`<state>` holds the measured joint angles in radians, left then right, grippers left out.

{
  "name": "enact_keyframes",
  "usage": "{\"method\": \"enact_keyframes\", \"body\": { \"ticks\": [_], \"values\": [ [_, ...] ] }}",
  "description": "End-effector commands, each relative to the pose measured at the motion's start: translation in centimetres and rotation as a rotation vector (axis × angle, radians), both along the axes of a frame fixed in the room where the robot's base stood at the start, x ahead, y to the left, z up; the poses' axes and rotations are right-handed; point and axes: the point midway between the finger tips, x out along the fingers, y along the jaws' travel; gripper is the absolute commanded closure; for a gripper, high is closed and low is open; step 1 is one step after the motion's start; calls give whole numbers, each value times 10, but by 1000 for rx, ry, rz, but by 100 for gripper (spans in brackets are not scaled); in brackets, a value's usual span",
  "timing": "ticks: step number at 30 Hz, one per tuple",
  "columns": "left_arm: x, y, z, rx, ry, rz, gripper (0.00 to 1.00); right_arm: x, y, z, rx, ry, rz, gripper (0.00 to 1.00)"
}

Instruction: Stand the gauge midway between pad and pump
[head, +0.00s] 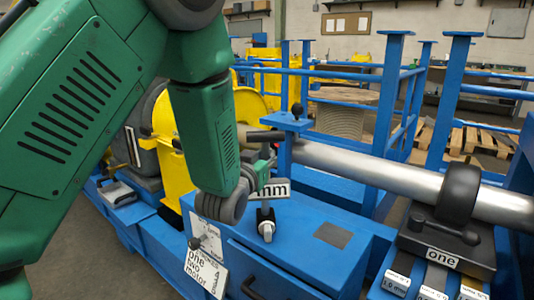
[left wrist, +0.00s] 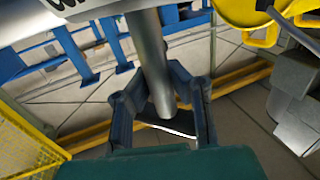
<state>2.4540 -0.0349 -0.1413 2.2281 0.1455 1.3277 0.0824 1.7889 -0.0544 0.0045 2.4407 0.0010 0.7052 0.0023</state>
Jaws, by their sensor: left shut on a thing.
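The gauge (head: 268,190) has a white plate lettered "mm", a thin post and a small silver and dark foot. It stands roughly upright over the blue cabinet top; I cannot tell whether its foot touches. My left gripper (head: 262,168) is shut on the gauge, partly hidden by my wrist. In the left wrist view its two dark fingers (left wrist: 163,108) close around the grey post (left wrist: 150,50). A dark flat square, seemingly the pad (head: 333,235), lies on the cabinet top right of the gauge. I cannot tell which thing is the pump. My right gripper is out of view.
A thick steel shaft (head: 390,178) runs behind the blue cabinet (head: 290,262) to a black clamp (head: 458,195) on a block labelled "one". A blue post (head: 285,150) with a black knob stands close behind the gauge. The cabinet top around the pad is bare.

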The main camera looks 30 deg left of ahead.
Motion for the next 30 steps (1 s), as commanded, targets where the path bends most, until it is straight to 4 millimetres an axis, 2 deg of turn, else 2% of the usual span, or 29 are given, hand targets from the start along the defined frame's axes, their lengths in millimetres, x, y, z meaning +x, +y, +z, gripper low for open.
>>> {"method": "enact_keyframes", "body": {
  "ticks": [4, 5, 6, 15, 19, 23, 30],
  "values": [
    [1, 0, 4, 2, -11, 0, 100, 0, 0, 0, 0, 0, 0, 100],
    [0, 0, 0, 0, 0, 0, 81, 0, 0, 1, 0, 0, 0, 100],
    [0, 0, 0, 0, 1, 0, 67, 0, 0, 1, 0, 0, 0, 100],
    [1, -1, 0, 1, 1, 0, 67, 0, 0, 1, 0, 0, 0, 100],
    [-6, -2, 0, 0, 2, 0, 67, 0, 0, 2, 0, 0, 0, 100],
    [-26, -7, 1, 0, 5, -1, 67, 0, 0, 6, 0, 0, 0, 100],
    [-83, -20, 0, -2, 7, -1, 67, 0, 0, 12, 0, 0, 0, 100]
  ]
}}
